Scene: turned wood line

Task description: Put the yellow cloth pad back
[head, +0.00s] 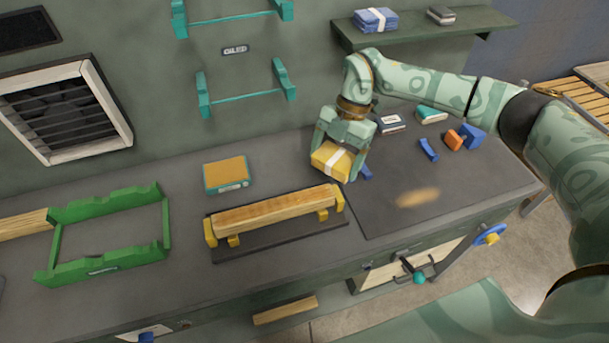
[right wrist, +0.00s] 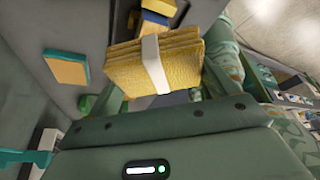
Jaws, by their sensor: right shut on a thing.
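The yellow cloth pad (head: 327,165) is a folded stack with a white band around it. My right gripper (head: 345,150) is shut on it, with the jaws pointing down over the bench near the left edge of the dark mat. In the right wrist view the pad (right wrist: 125,72) shows several folded layers and the white band across its middle. I cannot tell whether its underside touches the bench. A wall shelf (head: 430,32) at the upper right holds a blue cloth pad (head: 376,20) with a white band and a dark grey pad (head: 441,15). My left gripper is not in view.
A turned wood piece (head: 275,210) lies on yellow supports left of the pad. An orange-topped teal block (head: 227,174) and a green rack (head: 105,235) stand further left. Small blocks, including an orange one (head: 453,140), lie right of my gripper. The mat's front (head: 385,220) is mostly clear.

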